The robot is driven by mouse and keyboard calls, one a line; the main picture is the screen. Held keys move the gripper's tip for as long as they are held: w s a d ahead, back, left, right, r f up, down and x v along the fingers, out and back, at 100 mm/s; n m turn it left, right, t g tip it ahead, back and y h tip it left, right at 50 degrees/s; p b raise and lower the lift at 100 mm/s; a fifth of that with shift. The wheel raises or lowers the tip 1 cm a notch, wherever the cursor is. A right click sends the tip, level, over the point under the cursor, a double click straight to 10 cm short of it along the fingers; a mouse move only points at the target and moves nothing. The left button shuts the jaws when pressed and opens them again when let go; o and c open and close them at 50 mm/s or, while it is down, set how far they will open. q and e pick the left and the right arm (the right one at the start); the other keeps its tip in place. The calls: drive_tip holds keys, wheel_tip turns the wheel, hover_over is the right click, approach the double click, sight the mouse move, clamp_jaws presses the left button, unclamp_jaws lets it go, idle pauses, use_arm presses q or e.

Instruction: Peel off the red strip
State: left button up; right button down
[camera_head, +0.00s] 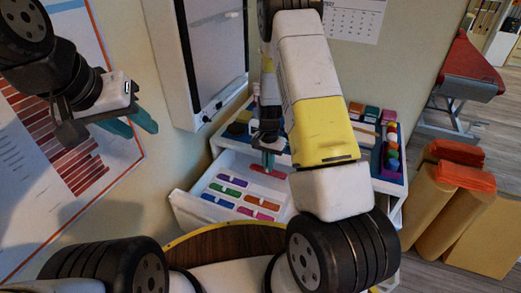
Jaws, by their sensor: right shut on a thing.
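The red strip (270,172) lies at the back of the open white drawer (186,212), above other coloured strips. My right gripper (268,160) points down into the drawer, its teal fingers shut on the red strip. My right arm hides part of the drawer's right side. My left gripper (132,124) is raised at the left, in front of the wall poster, with its teal fingers apart and nothing between them.
Purple (232,181), green (229,191) and orange (262,203) strips lie in the drawer. Coloured items (391,150) stand on the cabinet top. A wooden round surface (225,243) is in front.

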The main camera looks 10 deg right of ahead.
drive_tip(key=shift+r, duration=0.15)
drive_tip(key=shift+r, duration=2.35)
